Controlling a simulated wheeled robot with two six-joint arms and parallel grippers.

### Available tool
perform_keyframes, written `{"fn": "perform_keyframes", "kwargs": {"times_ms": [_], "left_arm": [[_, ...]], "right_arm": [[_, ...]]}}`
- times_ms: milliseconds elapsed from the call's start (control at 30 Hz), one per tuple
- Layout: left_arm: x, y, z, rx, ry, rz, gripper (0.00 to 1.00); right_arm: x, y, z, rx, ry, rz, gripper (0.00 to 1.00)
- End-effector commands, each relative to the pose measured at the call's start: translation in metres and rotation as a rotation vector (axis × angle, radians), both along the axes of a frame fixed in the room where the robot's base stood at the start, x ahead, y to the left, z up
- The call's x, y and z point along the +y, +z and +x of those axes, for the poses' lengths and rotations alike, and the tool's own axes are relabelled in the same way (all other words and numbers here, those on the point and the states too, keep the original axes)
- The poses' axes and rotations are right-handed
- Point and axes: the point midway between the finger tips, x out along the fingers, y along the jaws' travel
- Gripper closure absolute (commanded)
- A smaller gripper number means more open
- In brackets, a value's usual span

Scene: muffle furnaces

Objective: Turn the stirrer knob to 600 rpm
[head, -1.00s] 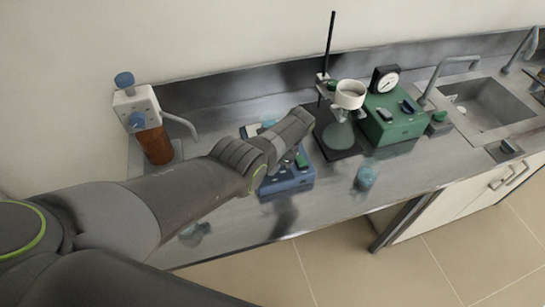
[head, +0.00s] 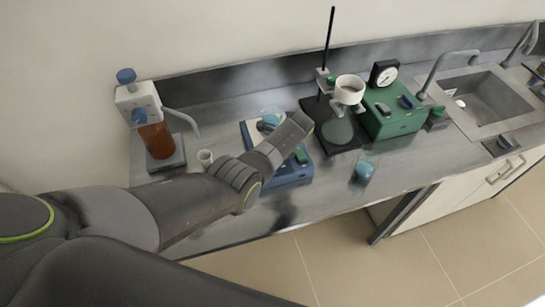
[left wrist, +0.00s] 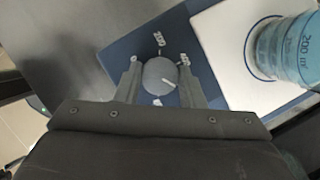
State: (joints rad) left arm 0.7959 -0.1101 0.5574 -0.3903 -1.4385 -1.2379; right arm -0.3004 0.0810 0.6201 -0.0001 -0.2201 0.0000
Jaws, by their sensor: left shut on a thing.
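The stirrer is a blue unit (head: 294,180) on the bench, partly covered by my left arm in the head view. Its round grey knob (left wrist: 157,74) has a white pointer line, directed to the lower right in the left wrist view. A beaker with blue liquid (left wrist: 290,50) stands on the stirrer's white plate (left wrist: 228,55). My right gripper is not in view.
A ring stand with a funnel and flask (head: 338,128), a green unit (head: 395,118) and a small beaker (head: 364,171) stand to the right. A sink (head: 485,100) lies beyond.

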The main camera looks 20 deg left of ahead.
Motion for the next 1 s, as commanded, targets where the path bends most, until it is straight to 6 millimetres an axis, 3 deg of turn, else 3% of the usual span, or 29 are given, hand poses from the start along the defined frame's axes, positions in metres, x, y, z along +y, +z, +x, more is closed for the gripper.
{"fn": "perform_keyframes", "kwargs": {"times_ms": [167,200,333,733,1000], "left_arm": [[-0.001,0.001,0.002,-0.005,0.0,-0.002,0.87],[-0.001,0.001,0.002,-0.005,0.0,-0.002,0.59],[-0.001,0.001,0.001,-0.004,0.001,-0.002,0.43],[-0.002,0.003,0.001,-0.002,0.001,-0.001,0.43],[-0.012,0.025,0.001,-0.005,0.001,-0.002,0.43]], "right_arm": [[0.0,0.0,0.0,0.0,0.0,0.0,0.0],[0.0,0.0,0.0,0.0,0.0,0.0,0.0],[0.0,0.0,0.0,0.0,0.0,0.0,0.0],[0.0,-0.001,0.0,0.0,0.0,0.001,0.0],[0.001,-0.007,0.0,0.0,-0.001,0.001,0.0]]}}
